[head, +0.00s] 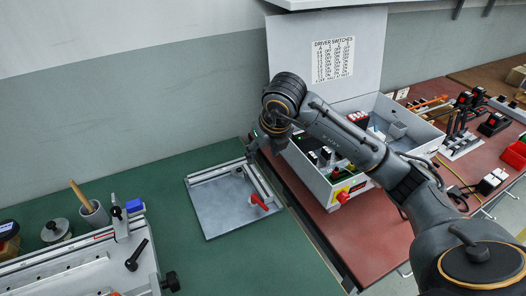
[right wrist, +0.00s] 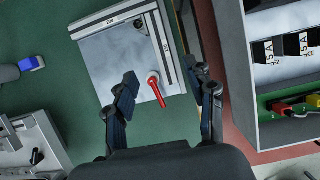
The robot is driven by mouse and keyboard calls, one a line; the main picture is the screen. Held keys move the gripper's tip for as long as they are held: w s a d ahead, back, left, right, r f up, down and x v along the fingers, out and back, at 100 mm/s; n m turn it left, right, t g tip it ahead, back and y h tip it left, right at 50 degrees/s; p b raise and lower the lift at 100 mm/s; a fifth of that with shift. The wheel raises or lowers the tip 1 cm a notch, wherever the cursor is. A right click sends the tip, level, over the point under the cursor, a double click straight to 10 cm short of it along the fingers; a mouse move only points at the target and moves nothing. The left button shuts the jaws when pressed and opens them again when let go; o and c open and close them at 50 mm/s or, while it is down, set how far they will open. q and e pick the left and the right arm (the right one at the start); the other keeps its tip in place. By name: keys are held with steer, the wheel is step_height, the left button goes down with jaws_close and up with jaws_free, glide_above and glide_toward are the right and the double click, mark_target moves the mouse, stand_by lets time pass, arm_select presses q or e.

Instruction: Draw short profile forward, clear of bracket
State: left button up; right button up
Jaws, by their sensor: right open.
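A grey square plate (head: 222,212) lies on the green bench top with a rail along its back edge. A light metal profile (head: 262,182) runs along the plate's right side; it also shows in the right wrist view (right wrist: 163,48). A red-handled lever (head: 258,202) sits beside it, near its front end. I cannot tell the bracket apart from the fittings at the profile's far end. My right gripper (head: 256,150) is over the back right corner of the plate. My left gripper is out of view.
A grey open box (head: 318,185) with switches stands on the red bench to the right. A grey slotted fixture (head: 80,272) with a black knob is at the front left. A cup with a wooden handle (head: 94,214) stands behind it. Green bench in front of the plate is clear.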

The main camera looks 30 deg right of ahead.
mark_target(255, 175)
steer(key=x, duration=1.3)
steer(key=shift+a+f, duration=0.1)
steer(key=shift+f, duration=0.3)
jaws_close()
